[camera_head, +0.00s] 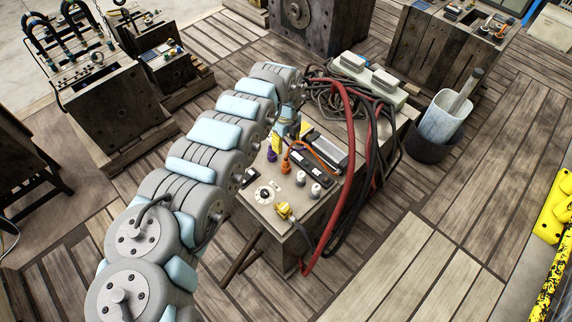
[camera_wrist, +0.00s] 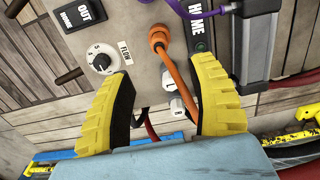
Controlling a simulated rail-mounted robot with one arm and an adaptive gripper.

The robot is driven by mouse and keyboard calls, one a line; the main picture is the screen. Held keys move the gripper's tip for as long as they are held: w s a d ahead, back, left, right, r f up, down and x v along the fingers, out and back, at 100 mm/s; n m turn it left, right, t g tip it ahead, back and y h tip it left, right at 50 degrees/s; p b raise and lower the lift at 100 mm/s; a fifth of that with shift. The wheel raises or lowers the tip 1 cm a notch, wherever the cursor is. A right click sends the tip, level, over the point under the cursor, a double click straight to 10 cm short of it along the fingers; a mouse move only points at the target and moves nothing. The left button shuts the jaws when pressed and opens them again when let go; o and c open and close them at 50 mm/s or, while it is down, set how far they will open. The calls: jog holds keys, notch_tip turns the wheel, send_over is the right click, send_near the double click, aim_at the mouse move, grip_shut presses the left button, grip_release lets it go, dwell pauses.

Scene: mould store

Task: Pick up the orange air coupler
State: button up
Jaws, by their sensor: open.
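The orange air coupler (camera_head: 286,167) stands on the top panel of a metal block, with an orange hose arching from it to the right. In the wrist view, the coupler (camera_wrist: 158,38) is at the top middle and its hose runs down between my fingers. My gripper (camera_wrist: 163,70) is open, with yellow fingers and black pads on either side of the hose. The coupler lies beyond the fingertips, and I see no contact. In the head view, my gripper (camera_head: 288,139) is just behind the coupler, partly hidden by my arm.
A purple coupler (camera_head: 271,156) is close behind the orange one. A yellow coupler (camera_head: 284,211) is at the panel's front. A dial (camera_wrist: 102,60), white knobs (camera_head: 315,190) and a grey-black cylinder (camera_wrist: 252,40) are nearby. Red hoses (camera_head: 346,115) drape over the block's right side.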

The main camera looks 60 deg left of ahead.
aim_at(286, 158)
notch_tip(286, 158, down, 6)
jog(key=shift+r+b, duration=0.1)
jog(key=shift+b, duration=0.7)
jog(key=shift+d+f+b, duration=0.15)
jog(key=shift+f+b, duration=1.2)
jog(key=shift+f, duration=1.4)
grip_shut()
